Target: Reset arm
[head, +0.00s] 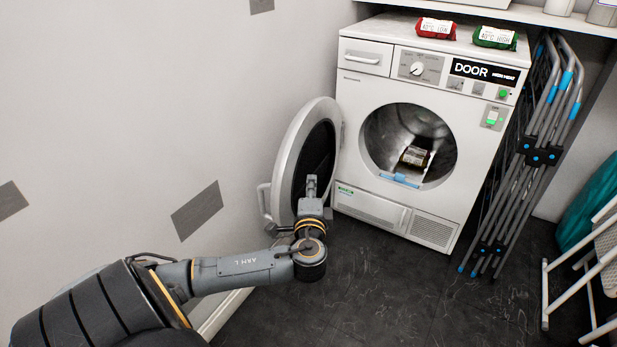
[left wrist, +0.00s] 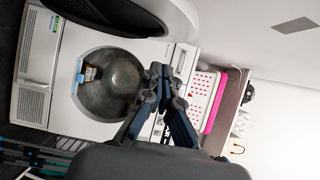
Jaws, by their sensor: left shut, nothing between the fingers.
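My left gripper (head: 311,186) is in front of the open round dryer door (head: 279,185) in the head view, left of the drum opening. In the left wrist view my left gripper (left wrist: 158,72) has its fingers together and holds nothing. The white dryer (head: 378,90) stands with its door swung out to the left. A dark packet with a pale label (head: 414,156) lies inside the drum; it also shows small in the left wrist view (left wrist: 90,74). My right gripper is in neither view.
A red packet (head: 436,28) and a green packet (head: 494,37) lie on the dryer. A folded grey rack (head: 520,160) leans right of the dryer, and a white folding frame (head: 590,265) stands further right. The dark floor (head: 385,290) in front is clear. A wall (head: 140,120) bounds the left.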

